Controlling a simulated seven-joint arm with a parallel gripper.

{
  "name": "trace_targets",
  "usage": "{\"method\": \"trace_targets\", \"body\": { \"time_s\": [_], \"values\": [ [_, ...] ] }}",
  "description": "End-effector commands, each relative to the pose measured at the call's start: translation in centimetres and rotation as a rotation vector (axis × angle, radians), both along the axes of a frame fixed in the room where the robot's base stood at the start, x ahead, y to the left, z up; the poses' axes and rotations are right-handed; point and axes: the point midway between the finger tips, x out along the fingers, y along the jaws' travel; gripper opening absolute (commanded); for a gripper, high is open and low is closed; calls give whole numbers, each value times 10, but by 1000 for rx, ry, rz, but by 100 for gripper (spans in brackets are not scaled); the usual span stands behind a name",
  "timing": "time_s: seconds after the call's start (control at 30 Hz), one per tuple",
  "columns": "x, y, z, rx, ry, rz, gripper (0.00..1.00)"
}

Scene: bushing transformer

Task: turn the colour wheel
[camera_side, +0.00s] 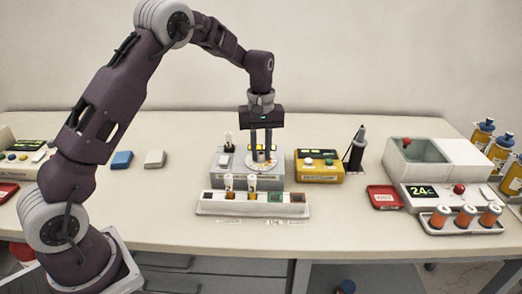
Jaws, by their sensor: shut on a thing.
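The colour wheel (262,168) is a pale disc with orange and yellow marks on top of a grey box (223,178) near the middle of the table. My gripper (261,157) points straight down over the wheel from above. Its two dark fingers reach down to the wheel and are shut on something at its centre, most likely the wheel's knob. The fingers hide most of what they hold, and the wheel's far part is partly covered.
A white rack (214,207) with labelled vials and coloured squares stands in front of the box. A yellow box (319,177) and a black pen-like tool (356,147) stand to the right. Farther right are a red tray (385,199) and a 24C bath unit (421,192).

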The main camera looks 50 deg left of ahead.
Motion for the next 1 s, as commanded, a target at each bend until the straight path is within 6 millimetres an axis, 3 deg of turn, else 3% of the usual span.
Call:
{"method": "trace_targets", "body": {
  "time_s": [0.27,1.0],
  "values": [
    [0,0,1,-1,-1,-98,0],
    [0,0,1,0,-1,-570,0]
  ]
}}
